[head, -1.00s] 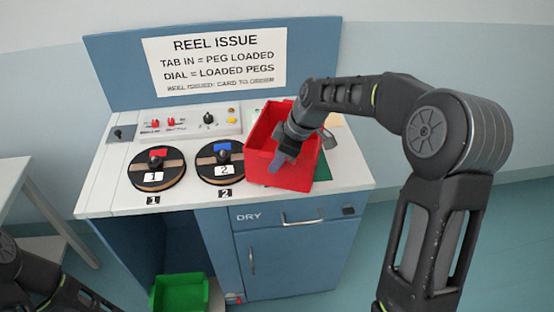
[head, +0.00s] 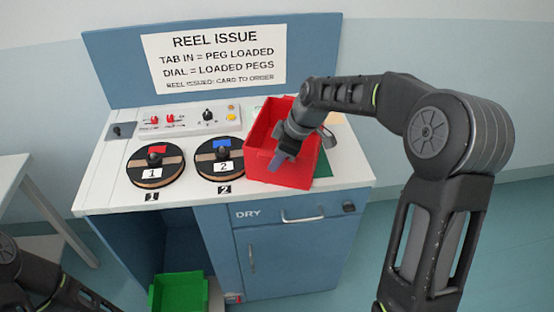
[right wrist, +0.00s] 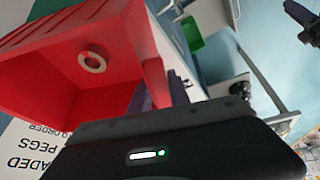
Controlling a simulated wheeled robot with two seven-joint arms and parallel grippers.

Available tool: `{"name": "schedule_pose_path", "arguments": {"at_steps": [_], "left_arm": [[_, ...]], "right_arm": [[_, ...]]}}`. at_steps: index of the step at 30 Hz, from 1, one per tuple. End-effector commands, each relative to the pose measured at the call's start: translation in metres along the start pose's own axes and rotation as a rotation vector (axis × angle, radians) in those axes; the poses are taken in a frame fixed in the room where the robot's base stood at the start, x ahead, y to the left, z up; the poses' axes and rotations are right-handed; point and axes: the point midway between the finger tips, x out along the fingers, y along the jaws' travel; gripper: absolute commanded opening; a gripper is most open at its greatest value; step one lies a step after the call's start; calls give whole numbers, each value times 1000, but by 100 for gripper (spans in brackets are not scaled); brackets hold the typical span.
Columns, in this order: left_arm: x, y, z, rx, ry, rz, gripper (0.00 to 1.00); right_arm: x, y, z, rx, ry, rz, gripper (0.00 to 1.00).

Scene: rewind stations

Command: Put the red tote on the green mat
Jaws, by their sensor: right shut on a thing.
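The red tote (head: 285,172) is at the right front of the white counter, roughly upright. A strip of the green mat (head: 322,168) shows at its right side; the tote hides the rest. I cannot tell whether the tote touches the mat or hangs just above it. My right gripper (head: 282,160) reaches down at the tote and is shut on its wall. In the right wrist view the tote (right wrist: 75,60) opens in front of the jaws, with a pale ring (right wrist: 91,62) in it.
Two reels, 1 (head: 155,178) and 2 (head: 222,172), sit left of the tote. A control panel (head: 190,118) stands behind them, below the sign (head: 214,58). A green bin (head: 178,292) is low under the counter. A white table (head: 12,175) is at the left.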

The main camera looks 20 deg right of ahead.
Motion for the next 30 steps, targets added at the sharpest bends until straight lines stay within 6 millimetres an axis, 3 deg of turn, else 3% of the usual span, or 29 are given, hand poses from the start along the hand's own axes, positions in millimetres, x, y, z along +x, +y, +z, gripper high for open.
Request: {"name": "schedule_pose_path", "arguments": {"at_steps": [1,11,12,18,21,30], "left_arm": [[2,-1,0,0,0,0,25],[3,-1,0,0,0,0,25],[3,-1,0,0,0,0,25],[3,-1,0,0,0,0,25],[2,-1,0,0,0,0,25],[1,0,-1,2,3,3,25]], "right_arm": [[8,-4,6,3,-10,-13,0],[10,-5,8,4,-15,-16,0],[10,-5,8,4,-15,-16,25],[8,-4,6,3,-11,-13,41],[7,-4,5,2,-10,-12,48],[7,-4,5,3,-10,-13,48]]}}
